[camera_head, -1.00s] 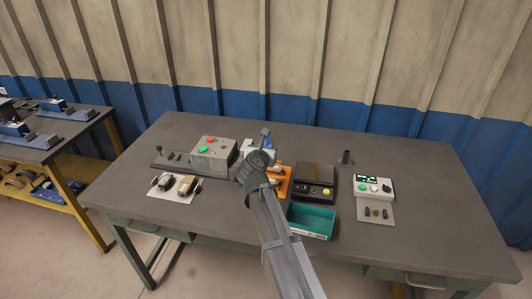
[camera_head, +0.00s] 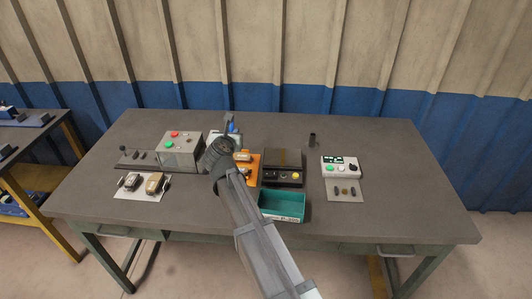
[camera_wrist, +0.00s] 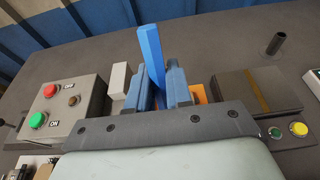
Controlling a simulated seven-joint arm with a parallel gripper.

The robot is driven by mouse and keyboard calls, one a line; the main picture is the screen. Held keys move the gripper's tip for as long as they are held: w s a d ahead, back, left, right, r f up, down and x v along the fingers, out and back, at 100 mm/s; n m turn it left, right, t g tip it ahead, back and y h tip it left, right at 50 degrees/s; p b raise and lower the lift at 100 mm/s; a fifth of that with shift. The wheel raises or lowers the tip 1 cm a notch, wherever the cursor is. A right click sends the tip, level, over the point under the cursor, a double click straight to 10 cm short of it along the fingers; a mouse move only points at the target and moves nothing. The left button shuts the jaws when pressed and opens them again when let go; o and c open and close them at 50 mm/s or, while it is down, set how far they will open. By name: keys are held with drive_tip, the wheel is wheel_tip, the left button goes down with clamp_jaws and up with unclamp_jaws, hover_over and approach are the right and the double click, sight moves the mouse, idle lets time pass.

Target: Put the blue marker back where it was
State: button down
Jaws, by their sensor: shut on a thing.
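The blue marker (camera_wrist: 150,50) stands nearly upright between the blue fingers of my gripper (camera_wrist: 158,85) in the wrist view. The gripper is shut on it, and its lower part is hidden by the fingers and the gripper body. In the head view my gripper (camera_head: 229,124) is above the back middle of the table, near the orange fixture (camera_head: 252,172). A dark upright cup (camera_head: 312,140) stands empty-looking at the back, right of the gripper; it also shows in the wrist view (camera_wrist: 275,45). Whether the marker touches anything below is hidden.
A grey button box (camera_head: 181,155) is left of the gripper. A dark box with a yellow button (camera_head: 283,165) and a green bin (camera_head: 281,208) are to the right and front. A white tester (camera_head: 340,167) stands further right. The table around the cup is clear.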

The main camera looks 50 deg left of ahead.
drive_tip(key=w+d+m+t+h, duration=0.15)
drive_tip(key=w+d, duration=0.35)
drive_tip(key=w, duration=0.8)
drive_tip(key=w+d+m+t+h, duration=0.1)
drive_tip(key=w+d+m+t, duration=0.3)
drive_tip(key=w, duration=0.9)
drive_tip(key=w+a+r+h, duration=0.1)
drive_tip(key=w+r, duration=0.3)
drive_tip(key=w, duration=0.3)
drive_tip(key=shift+w+r+n+t, duration=0.2)
drive_tip(key=shift+w+n+t, duration=0.15)
drive_tip(key=shift+n, duration=0.1)
drive_tip(key=shift+f, duration=0.1)
wheel_tip(320, 180, down, 10)
drive_tip(key=shift+f, duration=0.5)
drive_tip(key=c, duration=1)
unclamp_jaws()
drive_tip(key=shift+c, duration=0.2)
